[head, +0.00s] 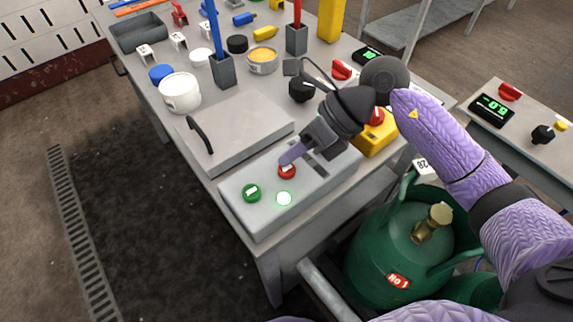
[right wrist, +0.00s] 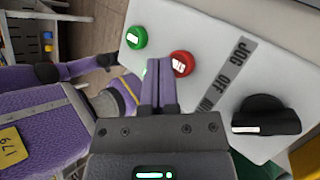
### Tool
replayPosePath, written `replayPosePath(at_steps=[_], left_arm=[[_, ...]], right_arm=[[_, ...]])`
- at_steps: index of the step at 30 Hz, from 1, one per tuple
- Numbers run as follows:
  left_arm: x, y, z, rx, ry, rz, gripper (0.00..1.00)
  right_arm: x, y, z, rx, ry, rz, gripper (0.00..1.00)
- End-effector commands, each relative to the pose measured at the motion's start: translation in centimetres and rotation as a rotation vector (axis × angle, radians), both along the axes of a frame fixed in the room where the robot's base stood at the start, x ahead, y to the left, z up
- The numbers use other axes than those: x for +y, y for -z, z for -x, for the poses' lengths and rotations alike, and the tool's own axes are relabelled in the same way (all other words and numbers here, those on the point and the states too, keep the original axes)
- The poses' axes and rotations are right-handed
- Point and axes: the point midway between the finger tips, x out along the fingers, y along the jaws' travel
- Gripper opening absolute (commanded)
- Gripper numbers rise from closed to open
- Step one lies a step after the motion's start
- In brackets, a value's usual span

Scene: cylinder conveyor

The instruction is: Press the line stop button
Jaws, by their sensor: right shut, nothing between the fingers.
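A pale grey control box (head: 249,216) sits at the near corner of the table. On its top are a red button (head: 287,173), a green button (head: 251,193) and a lit pale green lamp (head: 284,198). My right gripper (head: 290,157) is shut and empty, its fingertips pointing down right at the red button; I cannot tell whether they touch it. In the right wrist view the red button (right wrist: 182,63) shows just right of the fingertips (right wrist: 157,78), and the green button (right wrist: 137,37) lies farther up left. My left gripper is not in view.
A black selector knob (right wrist: 267,115) sits beside a label reading JOG and OFF. Behind the box lies a grey plate with a black handle (head: 199,134). A yellow box with a red button (head: 377,117) stands to the right. A green gas cylinder (head: 385,262) stands below.

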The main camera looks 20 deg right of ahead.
Motion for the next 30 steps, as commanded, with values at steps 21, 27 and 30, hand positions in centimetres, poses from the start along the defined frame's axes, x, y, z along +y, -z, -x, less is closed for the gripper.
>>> replayPosePath(at_steps=[21, 27, 30], left_arm=[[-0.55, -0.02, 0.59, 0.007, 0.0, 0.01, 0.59], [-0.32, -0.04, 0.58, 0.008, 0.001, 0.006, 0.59], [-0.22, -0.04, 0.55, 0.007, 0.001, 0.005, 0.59]], right_arm=[[-0.01, 0.01, -0.01, 0.0, 0.0, 0.0, 0.0], [-0.01, 0.01, -0.01, 0.0, 0.0, 0.0, 0.0], [-0.01, 0.01, -0.01, 0.0, 0.0, 0.0, 0.0]])
